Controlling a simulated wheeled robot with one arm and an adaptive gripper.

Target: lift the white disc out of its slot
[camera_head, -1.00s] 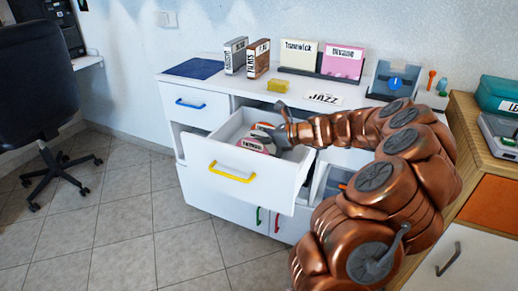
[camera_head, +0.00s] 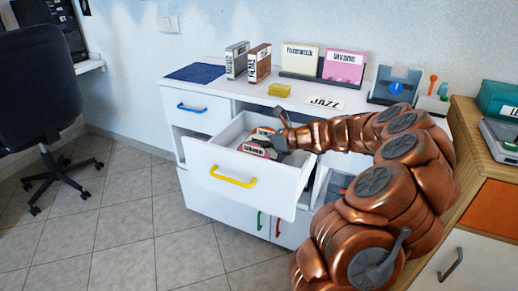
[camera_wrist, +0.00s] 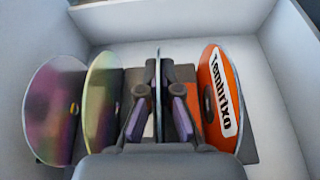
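My gripper (camera_wrist: 159,112) is inside the open white drawer (camera_head: 212,160), pointing down. Its two fingers stand on either side of a thin disc (camera_wrist: 158,66), with gaps visible between fingers and disc. That disc is upright and seen edge-on, so its face colour is hard to tell; no other disc looks white. It stands in a dark rack (camera_wrist: 185,73). My gripper also shows in the head view (camera_head: 277,146), partly hiding the discs. A purple disc (camera_wrist: 54,110) and a greenish disc (camera_wrist: 101,100) are on the left; an orange disc (camera_wrist: 219,98) labelled "Tembrixo" is on the right.
The floor in front is clear.

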